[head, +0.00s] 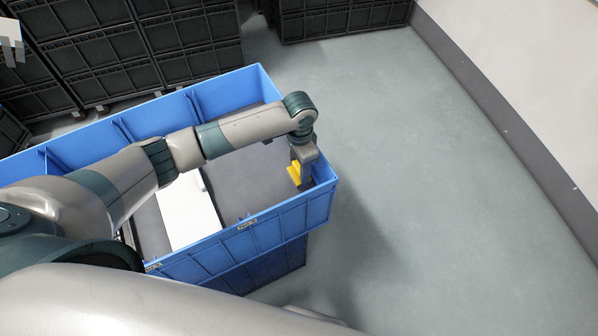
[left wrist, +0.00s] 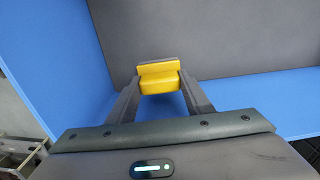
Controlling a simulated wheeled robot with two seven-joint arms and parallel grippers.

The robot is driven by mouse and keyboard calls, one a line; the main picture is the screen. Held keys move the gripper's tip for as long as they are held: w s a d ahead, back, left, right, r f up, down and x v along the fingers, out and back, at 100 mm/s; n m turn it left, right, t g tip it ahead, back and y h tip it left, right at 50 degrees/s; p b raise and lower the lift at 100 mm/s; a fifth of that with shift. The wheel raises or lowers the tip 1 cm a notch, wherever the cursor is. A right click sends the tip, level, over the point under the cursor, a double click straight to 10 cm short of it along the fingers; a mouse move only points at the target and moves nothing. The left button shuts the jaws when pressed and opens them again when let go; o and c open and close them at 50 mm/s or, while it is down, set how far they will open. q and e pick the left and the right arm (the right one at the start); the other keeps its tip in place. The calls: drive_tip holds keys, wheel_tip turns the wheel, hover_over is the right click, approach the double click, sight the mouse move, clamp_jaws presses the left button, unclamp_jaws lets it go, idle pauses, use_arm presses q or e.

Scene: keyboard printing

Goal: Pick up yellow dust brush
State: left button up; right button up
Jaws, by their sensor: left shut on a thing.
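The yellow dust brush (head: 295,172) is inside the blue crate, near its right end, in the head view. My left gripper (head: 301,176) reaches down over that end of the crate. In the left wrist view the yellow brush (left wrist: 159,80) sits between the two fingertips, and the left gripper (left wrist: 160,90) is shut on it. I cannot tell whether the brush touches the crate floor. Part of the brush is hidden by the gripper in the head view. My right gripper is not in view.
The blue crate (head: 285,224) has high walls close around the gripper. A white flat object (head: 187,212) lies in the crate to the left. Black stacked crates (head: 95,50) stand behind. Open grey floor (head: 420,200) lies to the right, up to a wall.

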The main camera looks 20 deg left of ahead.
sight(299, 167)
use_arm(q)
wheel_tip(299, 167, up, 7)
drive_tip(key=shift+f+b, duration=0.15)
drive_tip(key=shift+b, duration=0.45)
drive_tip(key=o, duration=0.5)
drive_tip(key=c, duration=0.5)
